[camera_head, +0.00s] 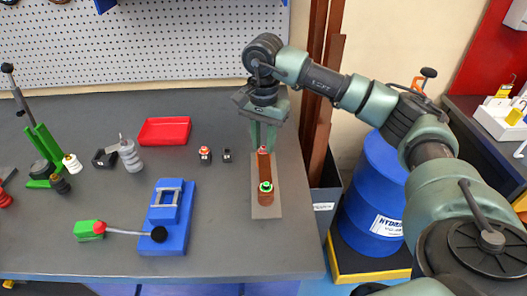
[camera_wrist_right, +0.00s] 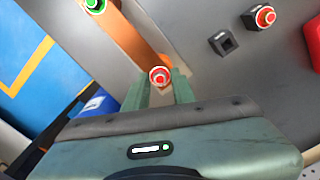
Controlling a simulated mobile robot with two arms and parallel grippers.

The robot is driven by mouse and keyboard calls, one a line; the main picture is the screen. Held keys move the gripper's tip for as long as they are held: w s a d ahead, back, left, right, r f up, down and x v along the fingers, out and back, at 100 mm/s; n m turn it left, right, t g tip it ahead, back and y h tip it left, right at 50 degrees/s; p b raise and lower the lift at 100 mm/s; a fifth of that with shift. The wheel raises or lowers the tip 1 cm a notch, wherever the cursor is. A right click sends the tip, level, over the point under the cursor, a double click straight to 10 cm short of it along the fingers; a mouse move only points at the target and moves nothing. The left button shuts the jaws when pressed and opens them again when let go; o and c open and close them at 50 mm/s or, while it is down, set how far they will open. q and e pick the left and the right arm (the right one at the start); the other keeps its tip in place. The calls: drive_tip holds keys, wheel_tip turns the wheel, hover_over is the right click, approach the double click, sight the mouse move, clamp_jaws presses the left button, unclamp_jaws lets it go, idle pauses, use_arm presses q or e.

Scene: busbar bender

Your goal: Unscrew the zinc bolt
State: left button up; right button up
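A copper busbar (camera_head: 264,173) lies on a grey plate (camera_head: 267,211) on the bench. A red-ringed bolt (camera_head: 263,150) sits at its far end and a green-ringed bolt (camera_head: 265,187) at its near end. I cannot tell by finish which bolt is zinc. My right gripper (camera_head: 264,142) points down at the red-ringed bolt. In the right wrist view, that bolt (camera_wrist_right: 159,76) shows between the two slightly parted fingertips (camera_wrist_right: 164,83). I cannot tell whether they touch it. The green-ringed bolt (camera_wrist_right: 95,4) is clear of the gripper. My left gripper is out of view.
A blue bender (camera_head: 167,216) with a lever stands nearer. A blue drum (camera_head: 368,196) stands right of the bench.

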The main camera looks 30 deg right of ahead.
drive_tip(key=m, duration=0.5)
drive_tip(key=shift+m+p, duration=0.3)
drive_tip(key=shift+p, duration=0.1)
drive_tip(key=shift+m, duration=0.5)
drive_tip(key=shift+c, duration=0.4)
clamp_jaws()
